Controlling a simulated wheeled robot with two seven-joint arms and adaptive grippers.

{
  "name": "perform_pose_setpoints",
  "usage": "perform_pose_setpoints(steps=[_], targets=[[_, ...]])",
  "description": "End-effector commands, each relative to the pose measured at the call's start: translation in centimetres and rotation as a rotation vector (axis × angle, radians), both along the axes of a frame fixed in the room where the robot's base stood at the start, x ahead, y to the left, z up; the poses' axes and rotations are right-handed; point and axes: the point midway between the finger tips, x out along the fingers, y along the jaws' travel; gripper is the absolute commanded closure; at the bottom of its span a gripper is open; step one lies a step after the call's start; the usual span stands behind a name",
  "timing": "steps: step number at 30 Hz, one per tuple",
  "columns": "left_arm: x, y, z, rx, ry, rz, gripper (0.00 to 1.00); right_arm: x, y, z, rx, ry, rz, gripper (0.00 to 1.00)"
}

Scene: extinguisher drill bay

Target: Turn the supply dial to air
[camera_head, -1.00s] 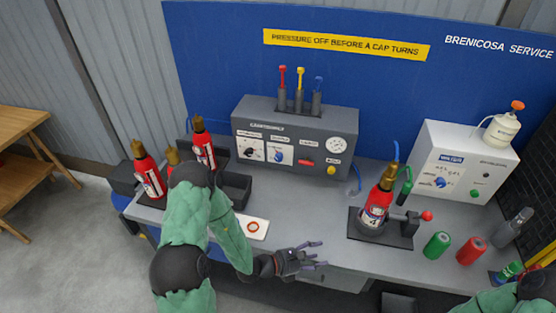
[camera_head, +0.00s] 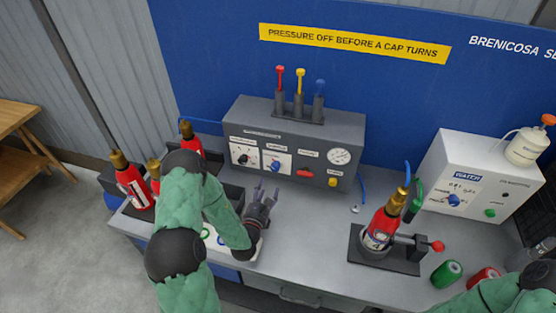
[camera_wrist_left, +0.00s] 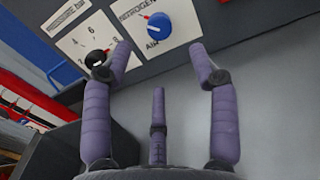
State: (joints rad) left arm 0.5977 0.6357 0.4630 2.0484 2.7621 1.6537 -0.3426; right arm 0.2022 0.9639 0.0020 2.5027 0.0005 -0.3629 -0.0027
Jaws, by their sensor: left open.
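The supply dial is a blue knob (camera_head: 275,166) on a white plate on the front of the grey control box (camera_head: 345,128). In the left wrist view the blue knob (camera_wrist_left: 158,27) sits between the words NITROGEN above and AIR below. A small red mark shows at its upper left, on the NITROGEN side. My left gripper (camera_head: 267,190) is open and empty, just below and in front of the box, fingers pointing up towards it. In the wrist view its fingers (camera_wrist_left: 165,65) are spread below the knob and apart from it. My right gripper is out of view.
A black knob (camera_head: 241,158) on a numbered plate is left of the blue one. A red switch (camera_head: 305,173), yellow button (camera_head: 333,182) and gauge (camera_head: 340,156) are to its right. Red extinguishers stand at left; another (camera_head: 383,222) stands in a holder. The bench middle is clear.

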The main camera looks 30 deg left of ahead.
Motion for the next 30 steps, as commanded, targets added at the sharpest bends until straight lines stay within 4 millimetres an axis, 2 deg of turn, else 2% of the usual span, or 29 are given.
perform_pose_setpoints(steps=[5, 15, 21, 30], targets=[[0.9, 0.4, 0.0, 0.003, -0.002, 0.005, 0.41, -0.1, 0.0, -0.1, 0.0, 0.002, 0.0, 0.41], [6.5, 1.6, 0.0, 0.003, -0.003, 0.004, 0.41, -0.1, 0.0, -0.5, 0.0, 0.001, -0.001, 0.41], [9.2, 2.3, -0.1, 0.001, -0.002, 0.005, 0.41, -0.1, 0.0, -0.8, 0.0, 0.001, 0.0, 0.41], [10.5, 2.6, 0.0, 0.0, -0.001, 0.004, 0.41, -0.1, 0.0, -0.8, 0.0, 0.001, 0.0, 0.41]])
